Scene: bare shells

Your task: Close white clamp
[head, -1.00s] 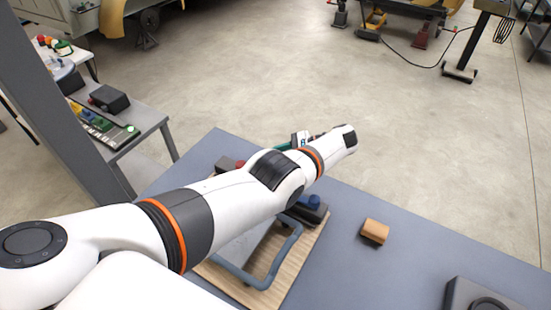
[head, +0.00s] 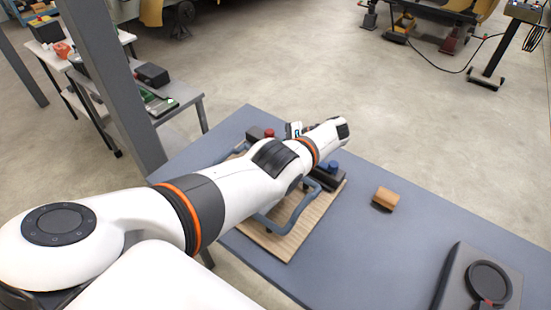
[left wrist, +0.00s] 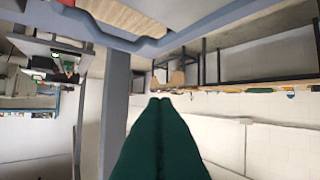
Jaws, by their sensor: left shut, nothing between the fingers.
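A fixture stands on the table: a wooden board (head: 281,242) with a bent blue-grey tube frame (head: 292,213). Dark clamp blocks with a red knob (head: 269,133) and a blue knob (head: 333,167) stand near the board. I cannot make out a white clamp for certain; my left arm covers much of the fixture. A small white part (head: 294,130) shows behind the arm, and I cannot tell what it belongs to. In the left wrist view my left gripper (left wrist: 160,100) has green fingers pressed together and empty, with the tube frame (left wrist: 150,44) and board (left wrist: 122,16) above them.
An orange-brown block (head: 385,198) lies right of the fixture on the blue-grey table (head: 420,228). A grey device with a black ring (head: 488,283) is at the bottom right. A grey post (head: 125,90) and side tables stand at the left.

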